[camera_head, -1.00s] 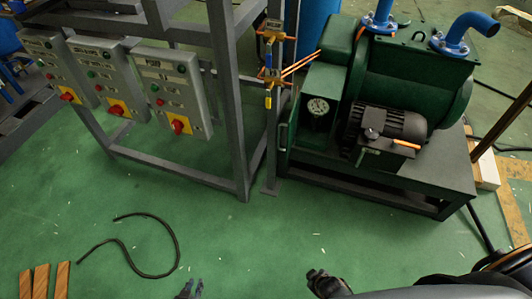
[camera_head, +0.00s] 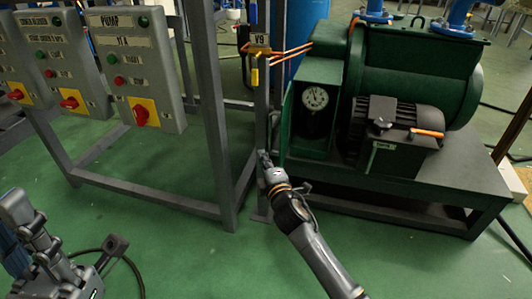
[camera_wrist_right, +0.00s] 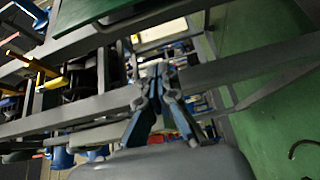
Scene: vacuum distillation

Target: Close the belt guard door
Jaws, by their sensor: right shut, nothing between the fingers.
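The green pump unit (camera_head: 420,75) stands on a dark frame at the right of the head view. A narrow green panel, seen nearly edge-on at its left end (camera_head: 285,112), looks like the belt guard door; how far it stands open is unclear. A green surface also shows at the top of the right wrist view (camera_wrist_right: 90,14). My right gripper (camera_head: 264,160) is shut and empty, just left of and below that panel, close to the grey post. Its fingertips show in the wrist view (camera_wrist_right: 155,72); contact cannot be told. My left gripper (camera_head: 112,248) is low at the left, partly cut off.
Grey control boxes (camera_head: 140,65) with red and yellow switches hang on a grey frame (camera_head: 212,120) at the left. A valve (camera_head: 257,45) with orange tubing is on the post above my right gripper. A black hose lies on the open green floor.

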